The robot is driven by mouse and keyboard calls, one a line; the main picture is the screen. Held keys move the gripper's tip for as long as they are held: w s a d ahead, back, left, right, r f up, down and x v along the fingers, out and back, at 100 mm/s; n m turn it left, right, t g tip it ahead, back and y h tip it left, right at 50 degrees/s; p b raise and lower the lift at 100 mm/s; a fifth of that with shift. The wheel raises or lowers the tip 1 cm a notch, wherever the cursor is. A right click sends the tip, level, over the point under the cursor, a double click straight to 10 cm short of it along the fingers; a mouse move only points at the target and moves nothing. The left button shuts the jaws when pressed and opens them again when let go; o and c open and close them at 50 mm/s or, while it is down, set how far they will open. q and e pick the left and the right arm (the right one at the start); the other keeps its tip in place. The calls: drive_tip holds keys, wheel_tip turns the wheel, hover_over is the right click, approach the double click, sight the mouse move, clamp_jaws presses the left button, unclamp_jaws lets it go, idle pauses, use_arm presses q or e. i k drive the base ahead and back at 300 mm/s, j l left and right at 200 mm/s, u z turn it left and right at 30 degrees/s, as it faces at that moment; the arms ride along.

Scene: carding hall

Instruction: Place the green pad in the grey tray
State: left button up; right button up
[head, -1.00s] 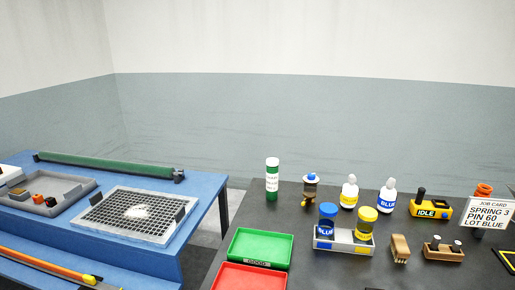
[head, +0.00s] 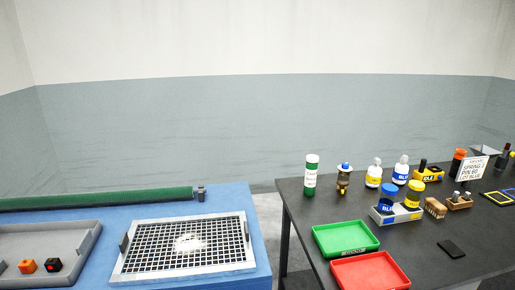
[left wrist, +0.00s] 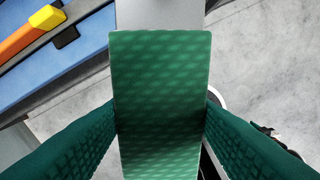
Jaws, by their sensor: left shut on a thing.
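The green pad (left wrist: 160,85) fills the middle of the left wrist view, a flat rectangle with a raised pattern. My left gripper (left wrist: 160,125) is shut on it, one dark green finger on each side. Neither pad nor left gripper shows in the head view. The grey tray (head: 50,241) lies on the blue bench at the lower left of the head view, partly cut off by the frame. My right gripper is not in view.
A wire-mesh tray (head: 120,272) lies right of the grey tray, and a green roller (head: 100,198) lies behind. A gap separates the bench from a dark table with a green tray (head: 345,237), a red tray (head: 370,272) and bottles. An orange-yellow bar (left wrist: 25,35) shows in the wrist view.

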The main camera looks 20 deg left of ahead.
sight(42, 242)
drive_tip(key=k+j+z, duration=0.15)
drive_tip(key=j, duration=0.35)
drive_tip(key=k+j+z, duration=0.15)
drive_tip(key=j, duration=0.35)
drive_tip(key=k+j+z, duration=0.15)
drive_tip(key=j, duration=0.3)
drive_tip(key=k+j+z, duration=0.15)
drive_tip(key=j, duration=0.3)
drive_tip(key=k+j+z, duration=0.15)
drive_tip(key=k+j, duration=0.15)
drive_tip(key=k+j+z, duration=0.15)
drive_tip(key=k+j, duration=0.15)
drive_tip(key=j, duration=0.15)
